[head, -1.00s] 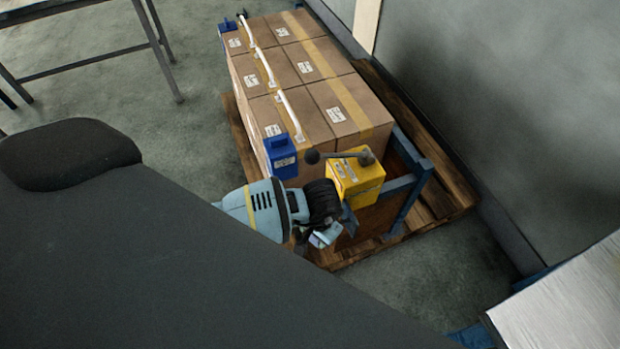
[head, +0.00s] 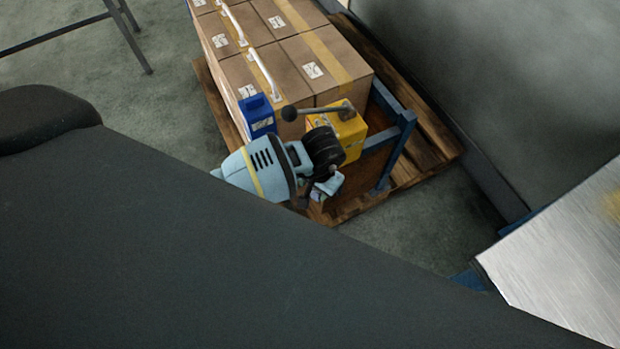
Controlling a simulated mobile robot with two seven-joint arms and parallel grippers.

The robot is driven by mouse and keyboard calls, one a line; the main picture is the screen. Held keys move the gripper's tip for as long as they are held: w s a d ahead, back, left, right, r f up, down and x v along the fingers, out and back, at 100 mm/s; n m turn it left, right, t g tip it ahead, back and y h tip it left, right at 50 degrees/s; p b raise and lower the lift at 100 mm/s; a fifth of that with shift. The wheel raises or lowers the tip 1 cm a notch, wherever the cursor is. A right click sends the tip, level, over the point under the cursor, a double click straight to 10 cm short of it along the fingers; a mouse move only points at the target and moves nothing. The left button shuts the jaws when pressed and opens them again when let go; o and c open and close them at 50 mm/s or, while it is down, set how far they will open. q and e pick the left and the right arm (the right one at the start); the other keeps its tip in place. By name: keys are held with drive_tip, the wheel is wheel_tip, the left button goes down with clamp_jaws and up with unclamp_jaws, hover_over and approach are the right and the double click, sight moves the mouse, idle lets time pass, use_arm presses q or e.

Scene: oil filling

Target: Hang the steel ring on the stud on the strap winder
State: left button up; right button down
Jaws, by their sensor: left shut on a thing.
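The strap winder (head: 353,143) is a yellow box with a dark lever ending in a ball knob. It sits at the near end of the boxed pallet load. My left gripper (head: 328,188) is just in front of the winder, at the end of my light blue arm and black wrist. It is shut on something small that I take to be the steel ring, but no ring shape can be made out. The stud is not discernible; my wrist covers part of the winder's near side. My right gripper is not in view.
Taped cardboard boxes (head: 287,65) stand on a wooden pallet (head: 434,150) with a blue frame (head: 398,135). A blue labelled block (head: 257,118) is left of the winder. A wall runs along the right, with a metal-topped surface (head: 560,255) at lower right.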

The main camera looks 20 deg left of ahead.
use_arm(q)
drive_tip(key=shift+w+d+f+b, duration=0.1)
drive_tip(key=shift+w+d+b, duration=0.5)
drive_tip(key=shift+w, duration=0.1)
drive_tip(key=shift+w+d+f+b, duration=0.25)
drive_tip(key=shift+w+f+b, duration=0.2)
drive_tip(key=shift+b, duration=0.1)
drive_tip(key=shift+w, duration=0.1)
